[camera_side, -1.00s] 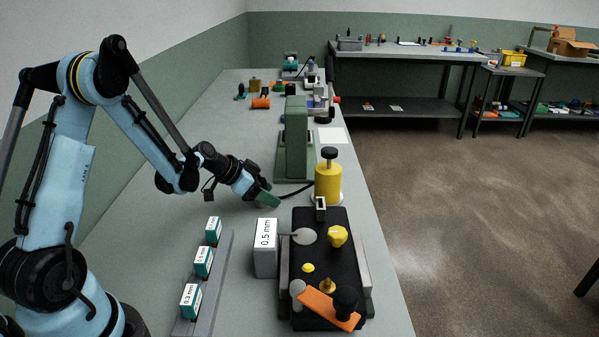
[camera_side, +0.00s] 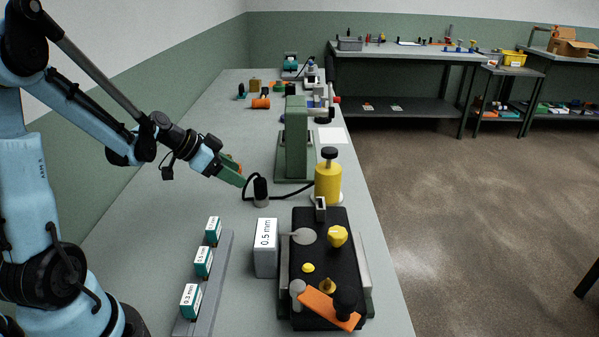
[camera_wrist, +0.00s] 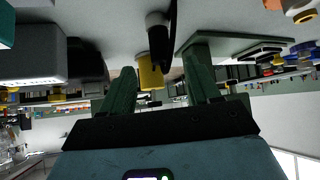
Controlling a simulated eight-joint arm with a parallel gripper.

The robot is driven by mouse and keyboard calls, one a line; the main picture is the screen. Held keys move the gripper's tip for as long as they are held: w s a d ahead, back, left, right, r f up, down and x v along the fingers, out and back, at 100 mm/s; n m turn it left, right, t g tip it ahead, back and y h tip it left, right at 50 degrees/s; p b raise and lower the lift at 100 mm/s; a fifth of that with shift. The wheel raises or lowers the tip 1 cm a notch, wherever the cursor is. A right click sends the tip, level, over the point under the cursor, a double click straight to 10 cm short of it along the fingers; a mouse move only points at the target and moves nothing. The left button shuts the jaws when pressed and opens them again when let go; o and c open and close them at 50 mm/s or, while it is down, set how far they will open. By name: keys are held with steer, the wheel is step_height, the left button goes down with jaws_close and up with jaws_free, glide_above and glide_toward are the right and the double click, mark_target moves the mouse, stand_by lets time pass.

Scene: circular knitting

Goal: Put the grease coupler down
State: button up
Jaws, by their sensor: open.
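The grease coupler (camera_side: 261,191), a small black cylinder with a grey lower end, stands upright on the bench in the side view. A black hose curves from its top toward the yellow grease pot (camera_side: 328,182). My gripper (camera_side: 236,174), with green fingers, is open and empty, up and to the left of the coupler and apart from it. In the wrist view the coupler (camera_wrist: 157,38) shows at top centre, beyond the open fingers (camera_wrist: 160,68). The yellow pot (camera_wrist: 151,73) shows behind it.
A green upright column (camera_side: 295,140) stands behind the coupler. A grey 0.5 mm block (camera_side: 265,248) and a black fixture (camera_side: 322,240) stand in front of it. A rail (camera_side: 219,270) with teal gauge blocks lies at front left. The bench left of the coupler is clear.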

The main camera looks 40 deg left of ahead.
steer(key=s+d+r+n+y, duration=0.1)
steer(key=s+d, duration=0.3)
steer(key=d, duration=0.4)
steer(key=s+d+r+n+g+y, duration=0.1)
steer(key=s+d+r+n+y, duration=0.1)
steer(key=d, duration=0.6)
steer(key=s+r+n, duration=0.1)
steer(key=s+r, duration=0.1)
steer(key=s, duration=0.1)
steer(key=shift+s+r+y, duration=0.25)
steer(key=shift+y, duration=0.05)
